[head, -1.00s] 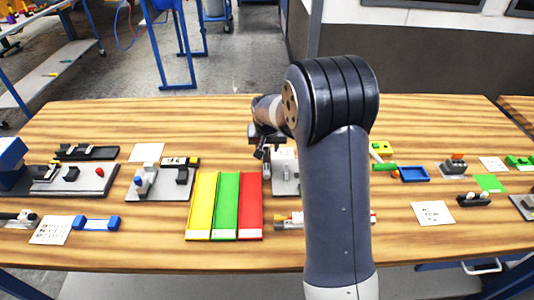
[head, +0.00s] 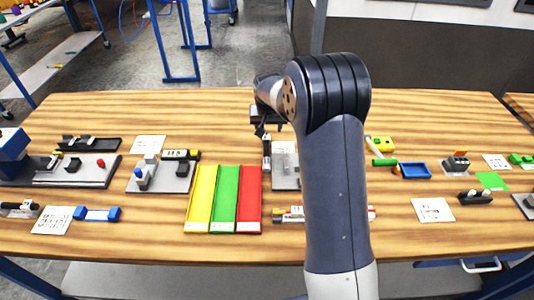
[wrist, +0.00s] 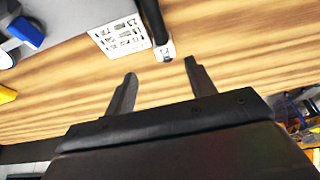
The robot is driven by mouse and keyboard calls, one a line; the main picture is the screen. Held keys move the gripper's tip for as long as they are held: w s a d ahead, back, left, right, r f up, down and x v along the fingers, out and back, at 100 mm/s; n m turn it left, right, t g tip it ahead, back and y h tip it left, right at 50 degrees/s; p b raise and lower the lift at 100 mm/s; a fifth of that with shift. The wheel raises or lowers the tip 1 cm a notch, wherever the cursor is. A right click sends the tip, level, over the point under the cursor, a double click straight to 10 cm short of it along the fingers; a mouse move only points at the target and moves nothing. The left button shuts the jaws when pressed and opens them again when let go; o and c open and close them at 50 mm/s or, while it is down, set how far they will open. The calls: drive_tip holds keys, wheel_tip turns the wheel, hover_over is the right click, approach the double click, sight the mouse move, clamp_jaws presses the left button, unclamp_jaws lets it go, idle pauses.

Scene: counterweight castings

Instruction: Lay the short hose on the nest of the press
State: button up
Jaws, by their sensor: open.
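My gripper (wrist: 160,76) is open and empty above the wood table, with its two fingers apart. In the head view it (head: 262,131) is at the far middle of the table. A narrow black piece (wrist: 152,18) with a pale end lies just beyond the fingertips; it also shows in the head view (head: 267,153). I cannot tell whether it is the short hose. Beside it is a grey plate (wrist: 62,20) with a blue-topped part (wrist: 27,32), mostly hidden by my arm in the head view. I cannot tell whether this is the press, and no nest is clear.
A printed card (wrist: 121,35) lies beside the black piece. Yellow, green and red trays (head: 224,200) stand in front. A second grey fixture (head: 158,178) with a blue knob is at left. A blue tray (head: 415,171) is at right. Bare wood lies around the far middle.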

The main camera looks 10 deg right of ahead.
sight(266, 138)
drive_tip(key=shift+x, duration=0.8)
drive_tip(key=p+x, duration=0.1)
drive_tip(key=x, duration=0.1)
drive_tip(key=a+p+x, duration=0.1)
drive_tip(key=x, duration=0.1)
drive_tip(key=shift+s+f, duration=0.1)
drive_tip(key=shift+f, duration=0.05)
drive_tip(key=shift+w+d+f, duration=0.15)
drive_tip(key=shift+w+f, duration=0.05)
drive_tip(key=shift+f, duration=0.4)
clamp_jaws()
drive_tip(key=shift+r, duration=0.1)
